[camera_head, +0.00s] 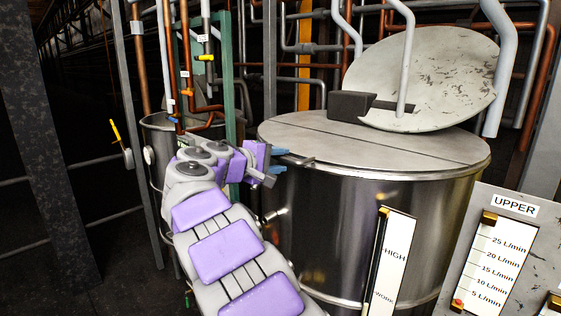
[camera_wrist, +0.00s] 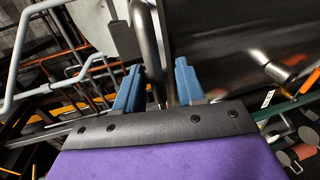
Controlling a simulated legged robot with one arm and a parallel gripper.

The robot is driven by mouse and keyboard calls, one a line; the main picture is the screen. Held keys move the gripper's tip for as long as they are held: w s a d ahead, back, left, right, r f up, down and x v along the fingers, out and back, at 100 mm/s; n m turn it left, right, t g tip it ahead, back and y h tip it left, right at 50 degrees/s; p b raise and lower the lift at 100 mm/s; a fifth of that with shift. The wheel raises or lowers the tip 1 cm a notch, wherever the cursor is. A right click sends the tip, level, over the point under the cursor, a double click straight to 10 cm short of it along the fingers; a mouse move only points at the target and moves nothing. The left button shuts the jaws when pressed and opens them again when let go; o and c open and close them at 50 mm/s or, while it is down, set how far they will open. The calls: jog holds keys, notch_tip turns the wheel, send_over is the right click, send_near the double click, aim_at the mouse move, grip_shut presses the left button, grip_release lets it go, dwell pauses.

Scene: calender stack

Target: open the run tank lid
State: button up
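The run tank (camera_head: 350,220) is a large shiny steel drum at the centre right of the head view. Its flat grey lid (camera_head: 330,135) lies level on top, with a seam across it. A small metal tab (camera_head: 299,160) sticks out at the lid's left edge. My gripper (camera_head: 279,161) has blue fingers, one above and one below this tab's outer end. In the wrist view the fingers (camera_wrist: 157,80) stand apart, with a dark metal bar (camera_wrist: 149,45) running between them. I cannot tell whether either finger touches it.
A scuffed round plate (camera_head: 440,75) and a dark block (camera_head: 350,106) stand behind the lid, with pipes around them. A level gauge (camera_head: 395,262) and a flow panel (camera_head: 500,260) stand in front. A smaller tank (camera_head: 157,130) is behind my arm. A fitting (camera_wrist: 277,71) projects from the tank's side.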

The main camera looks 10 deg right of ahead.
jog(key=shift+d, duration=0.85)
jog(key=shift+c, duration=0.2)
jog(key=shift+d, duration=0.35)
jog(key=shift+c, duration=0.8)
jog(key=c, duration=0.3)
jog(key=shift+a, duration=0.4)
grip_shut()
